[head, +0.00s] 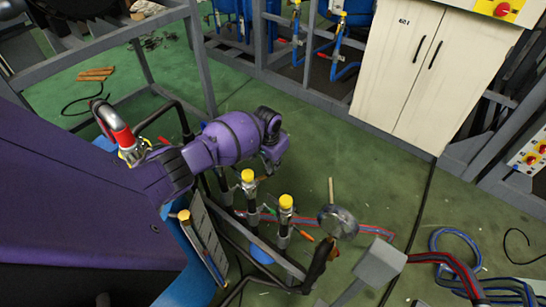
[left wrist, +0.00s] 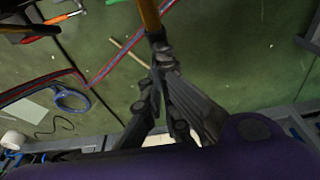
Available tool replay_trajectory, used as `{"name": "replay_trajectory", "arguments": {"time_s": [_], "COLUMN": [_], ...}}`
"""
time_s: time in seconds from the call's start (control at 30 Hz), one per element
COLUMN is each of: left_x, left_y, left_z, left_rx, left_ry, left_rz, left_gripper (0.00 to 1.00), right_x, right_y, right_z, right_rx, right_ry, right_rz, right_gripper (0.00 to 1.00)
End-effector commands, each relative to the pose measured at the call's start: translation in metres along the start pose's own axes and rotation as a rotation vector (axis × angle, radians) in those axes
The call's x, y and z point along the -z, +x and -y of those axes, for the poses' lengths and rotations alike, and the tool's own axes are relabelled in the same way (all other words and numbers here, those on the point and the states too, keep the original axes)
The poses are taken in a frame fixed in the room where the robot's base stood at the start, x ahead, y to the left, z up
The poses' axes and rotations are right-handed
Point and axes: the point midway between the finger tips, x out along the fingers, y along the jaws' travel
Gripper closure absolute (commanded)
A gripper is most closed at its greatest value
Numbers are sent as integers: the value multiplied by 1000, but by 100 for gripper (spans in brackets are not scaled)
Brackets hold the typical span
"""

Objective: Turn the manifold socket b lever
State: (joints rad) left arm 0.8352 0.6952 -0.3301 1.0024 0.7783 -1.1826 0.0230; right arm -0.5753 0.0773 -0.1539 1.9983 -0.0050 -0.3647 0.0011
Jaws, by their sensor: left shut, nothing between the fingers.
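The manifold shows in the head view as upright posts with yellow caps, one (head: 248,177) below my left gripper and one (head: 286,203) to its right. Small green (head: 270,211) and orange (head: 303,235) levers stick out from the posts. I cannot tell which lever is socket b's. My left gripper (head: 270,161) is at the end of the purple arm, above the posts. In the left wrist view its fingers (left wrist: 159,50) are shut and empty, close to a yellow-orange rod (left wrist: 150,15). I cannot tell whether they touch it. My right gripper is not in view.
A round glossy vessel (head: 338,222) stands right of the posts. A white cabinet (head: 425,75) and metal frames stand at the back. A blue hose coil (head: 455,245) lies at the right. Green floor is open between the cabinet and the posts.

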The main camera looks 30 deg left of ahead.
Motion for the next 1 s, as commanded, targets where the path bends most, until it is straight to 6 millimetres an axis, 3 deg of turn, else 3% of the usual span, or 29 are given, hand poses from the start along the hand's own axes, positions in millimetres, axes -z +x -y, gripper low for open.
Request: {"name": "replay_trajectory", "arguments": {"time_s": [0.03, 0.1, 0.47, 1.0], "left_x": [-4, -6, -14, -29], "left_y": [14, 21, 35, 52], "left_z": [-1, -2, -1, 0], "left_rx": [-1, -2, -1, -1], "left_ry": [-2, -1, -2, -1], "left_rz": [54, 120, 337, 336], "left_gripper": [100, 100, 100, 100], "right_x": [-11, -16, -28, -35], "right_y": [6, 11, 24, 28], "right_z": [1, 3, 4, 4], "right_rx": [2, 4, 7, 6], "right_ry": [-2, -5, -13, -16], "right_rz": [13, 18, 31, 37], "right_gripper": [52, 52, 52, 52]}}
